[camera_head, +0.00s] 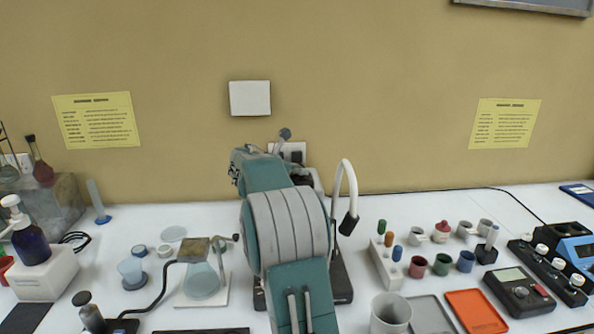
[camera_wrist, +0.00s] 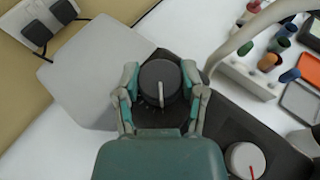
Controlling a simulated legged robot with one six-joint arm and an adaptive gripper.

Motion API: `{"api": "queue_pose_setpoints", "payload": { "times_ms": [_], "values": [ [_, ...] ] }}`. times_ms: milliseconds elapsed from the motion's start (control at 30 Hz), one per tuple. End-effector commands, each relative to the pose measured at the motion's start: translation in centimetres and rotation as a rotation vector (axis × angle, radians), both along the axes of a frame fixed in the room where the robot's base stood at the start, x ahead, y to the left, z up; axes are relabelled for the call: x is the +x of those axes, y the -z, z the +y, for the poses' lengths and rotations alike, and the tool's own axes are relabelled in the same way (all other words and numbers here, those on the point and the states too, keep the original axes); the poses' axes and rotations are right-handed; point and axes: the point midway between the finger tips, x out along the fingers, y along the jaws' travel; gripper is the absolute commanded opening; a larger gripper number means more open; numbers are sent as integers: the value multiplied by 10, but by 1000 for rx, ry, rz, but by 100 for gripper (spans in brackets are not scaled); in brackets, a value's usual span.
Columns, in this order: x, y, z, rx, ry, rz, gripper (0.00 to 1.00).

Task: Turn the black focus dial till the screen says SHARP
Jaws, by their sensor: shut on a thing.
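The black focus dial (camera_wrist: 160,88) shows in the wrist view, with a pale pointer line standing nearly upright on its face. My gripper (camera_wrist: 159,76) is shut on the dial, one finger on each side of its rim. In the head view my own arm covers the dial and most of the instrument; part of the dark base (camera_head: 341,278) shows at the right of the arm. A white panel (camera_head: 250,98) faces the head camera above the arm, with no writing that I can make out. No SHARP text is readable in either view.
A grey dial with a red mark (camera_wrist: 245,160) sits close to the right of my gripper. A white curved lamp neck (camera_head: 350,185) rises right of my arm. A rack of coloured vials (camera_head: 388,262) and several small cups stand further right. Glassware (camera_head: 202,280) stands left.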

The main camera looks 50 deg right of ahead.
Motion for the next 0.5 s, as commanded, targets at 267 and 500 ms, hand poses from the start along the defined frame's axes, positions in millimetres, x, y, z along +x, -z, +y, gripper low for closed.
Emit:
{"api": "queue_pose_setpoints", "payload": {
  "times_ms": [267,500],
  "values": [
    [2,0,-1,-2,54,0,5],
    [3,0,-1,-4,203,-1,5]
  ]
}}
